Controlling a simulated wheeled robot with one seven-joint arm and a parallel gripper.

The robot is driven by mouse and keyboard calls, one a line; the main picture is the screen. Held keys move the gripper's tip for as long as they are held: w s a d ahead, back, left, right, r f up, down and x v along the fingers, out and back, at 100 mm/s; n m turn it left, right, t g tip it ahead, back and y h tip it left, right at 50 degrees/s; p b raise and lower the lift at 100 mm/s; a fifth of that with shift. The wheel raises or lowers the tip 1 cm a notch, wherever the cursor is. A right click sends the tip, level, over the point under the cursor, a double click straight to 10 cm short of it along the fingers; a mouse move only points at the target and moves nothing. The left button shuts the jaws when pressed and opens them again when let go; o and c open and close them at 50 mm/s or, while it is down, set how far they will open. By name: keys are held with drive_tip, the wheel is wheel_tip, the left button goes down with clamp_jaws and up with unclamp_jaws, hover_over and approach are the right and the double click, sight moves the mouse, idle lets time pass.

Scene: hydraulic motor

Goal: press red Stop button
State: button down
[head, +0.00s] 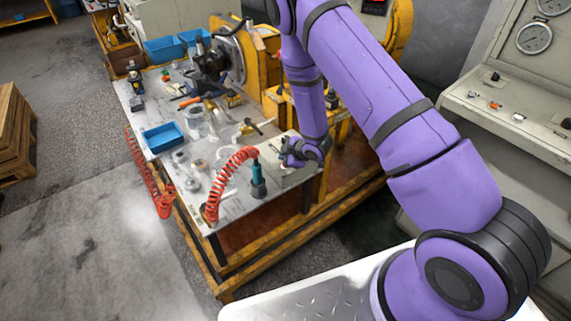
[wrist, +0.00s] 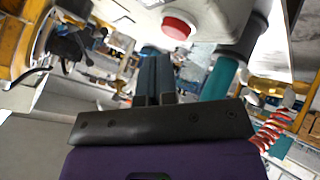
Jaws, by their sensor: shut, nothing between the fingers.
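The red Stop button (wrist: 178,27) is a round red cap on a pale panel, near the top middle of the wrist view. My gripper (wrist: 155,60) is shut and empty, its dark fingers pointing up toward the button in that view. The fingertips appear just below and slightly left of the cap, with a visible gap in the picture. In the head view my gripper (head: 290,158) is over the near right end of the workbench. I cannot make out the button there; my gripper seems to hide it.
A teal air tool (head: 257,180) with a red coiled hose (head: 214,182) stands close beside my gripper. The workbench (head: 235,212) also holds a blue tray (head: 164,138) and loose metal parts. A yellow machine frame (head: 262,60) rises behind. A grey control console (head: 515,100) stands at right.

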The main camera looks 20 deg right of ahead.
drive_tip(key=shift+f, duration=0.15)
drive_tip(key=shift+f, duration=0.25)
drive_tip(key=shift+f, duration=0.4)
idle(0.9)
drive_tip(key=shift+r, duration=0.85)
drive_tip(key=shift+r, duration=2.5)
